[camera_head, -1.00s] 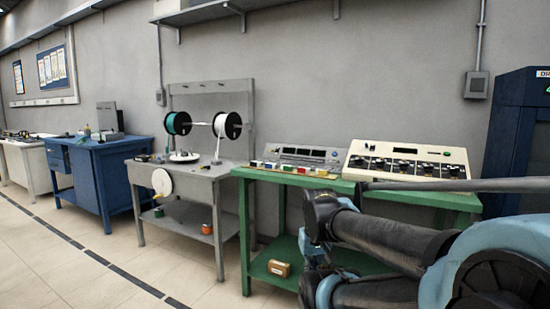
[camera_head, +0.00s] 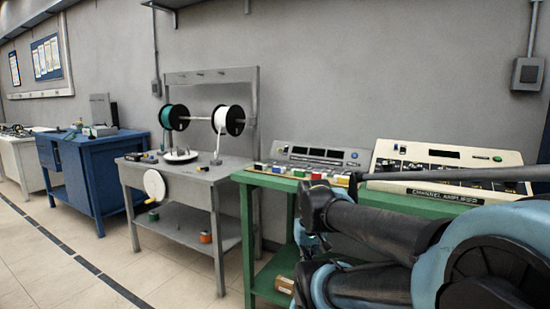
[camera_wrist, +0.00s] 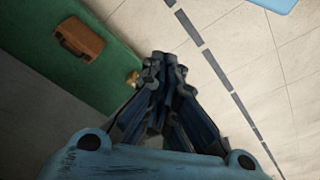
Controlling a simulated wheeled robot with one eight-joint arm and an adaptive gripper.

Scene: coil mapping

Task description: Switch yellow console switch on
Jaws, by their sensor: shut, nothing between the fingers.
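The grey console (camera_head: 318,155) stands on the green table (camera_head: 250,178) in the head view. My gripper (camera_wrist: 167,65) is shut and empty in the wrist view, pointing down beside a green surface, apart from both consoles.
A brown case (camera_wrist: 78,40) lies on the green surface in the wrist view. A grey table (camera_head: 200,175) with two spools stands left of the green table, and a blue desk (camera_head: 98,165) further left. The tiled floor in front (camera_head: 90,250) is clear.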

